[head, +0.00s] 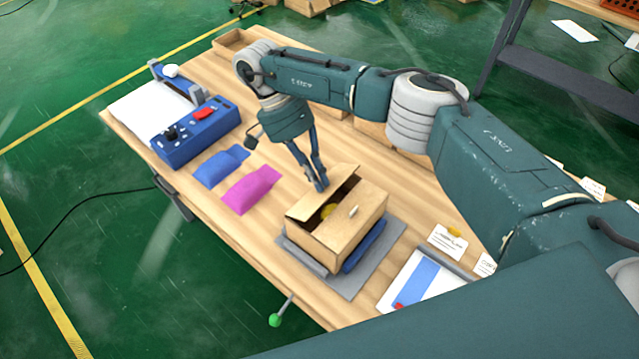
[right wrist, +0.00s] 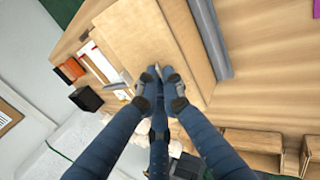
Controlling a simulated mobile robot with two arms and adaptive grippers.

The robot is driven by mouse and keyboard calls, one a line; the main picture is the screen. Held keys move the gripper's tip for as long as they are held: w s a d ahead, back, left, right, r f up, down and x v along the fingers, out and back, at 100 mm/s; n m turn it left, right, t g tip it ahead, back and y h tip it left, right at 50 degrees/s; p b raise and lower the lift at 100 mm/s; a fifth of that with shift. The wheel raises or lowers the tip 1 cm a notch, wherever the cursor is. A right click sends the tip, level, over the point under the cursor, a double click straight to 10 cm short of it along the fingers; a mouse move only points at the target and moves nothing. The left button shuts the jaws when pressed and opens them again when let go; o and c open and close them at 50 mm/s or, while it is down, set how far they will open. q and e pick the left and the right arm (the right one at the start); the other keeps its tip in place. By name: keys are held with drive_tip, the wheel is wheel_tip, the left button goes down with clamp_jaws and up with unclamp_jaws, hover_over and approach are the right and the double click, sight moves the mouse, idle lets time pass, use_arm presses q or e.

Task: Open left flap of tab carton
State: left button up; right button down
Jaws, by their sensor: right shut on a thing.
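The brown tab carton (head: 335,240) stands on a grey mat on the table. Its left flap (head: 310,204) is raised and tilted, leaving a dark gap with something yellow (head: 328,211) inside. A small pale tab shows on the carton's right part. My right gripper (head: 320,184) reaches down at the far edge of the left flap, its fingers together. In the right wrist view the gripper's fingertips (right wrist: 158,76) meet at the edge of a cardboard panel (right wrist: 150,40), shut on it. The exact grip is hidden by the fingers. My left gripper is not in view.
A blue pouch (head: 220,166) and a magenta pouch (head: 250,190) lie left of the carton. A blue control box (head: 197,133) stands farther left. A white-and-blue sheet (head: 425,280) lies to the right. A green-tipped lever (head: 276,319) sticks out at the front edge.

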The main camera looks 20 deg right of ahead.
drive_tip(key=shift+w+a+r+g+h, duration=0.1)
drive_tip(key=shift+w+a+g+h, duration=0.1)
drive_tip(key=shift+g+h, duration=0.15)
idle(0.4)
drive_tip(key=c, duration=1.9)
unclamp_jaws()
drive_tip(key=shift+o, duration=0.2)
drive_tip(key=shift+r, duration=0.1)
wheel_tip(320, 180, up, 10)
